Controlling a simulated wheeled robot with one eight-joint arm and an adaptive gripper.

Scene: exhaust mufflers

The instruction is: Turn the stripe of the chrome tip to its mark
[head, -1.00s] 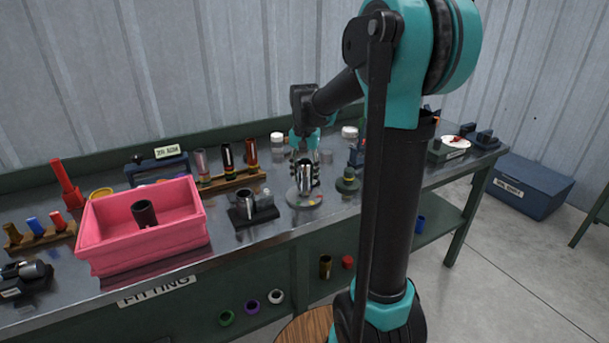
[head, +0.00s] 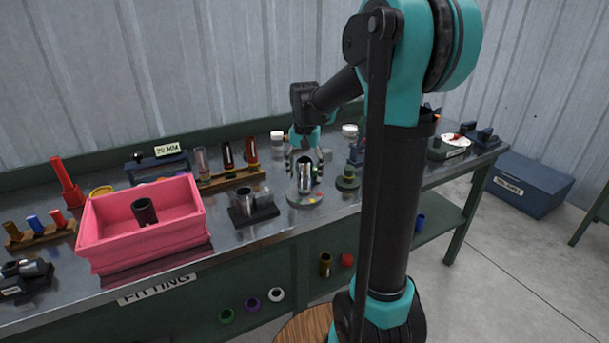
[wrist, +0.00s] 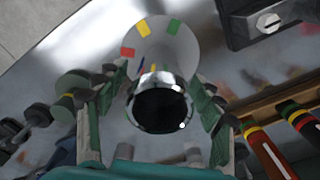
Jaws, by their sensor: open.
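The chrome tip (head: 304,177) stands upright on a round grey disc (head: 292,199) on the bench. In the wrist view, the tip (wrist: 160,103) shows its dark open mouth. The disc (wrist: 170,50) bears yellow, green and red marks on its rim. A small blue patch and a yellow one show beside the tip's wall; I cannot tell which is its stripe. My gripper (wrist: 157,90) is open, with one finger on each side of the tip and visible gaps between.
A pink bin (head: 150,248) holding a dark sleeve stands to the left. A black holder (head: 252,212) with a metal piece is just left of the disc. A rack (head: 230,178) of coloured tubes is behind. A dark green round stand (head: 347,183) is close on the right.

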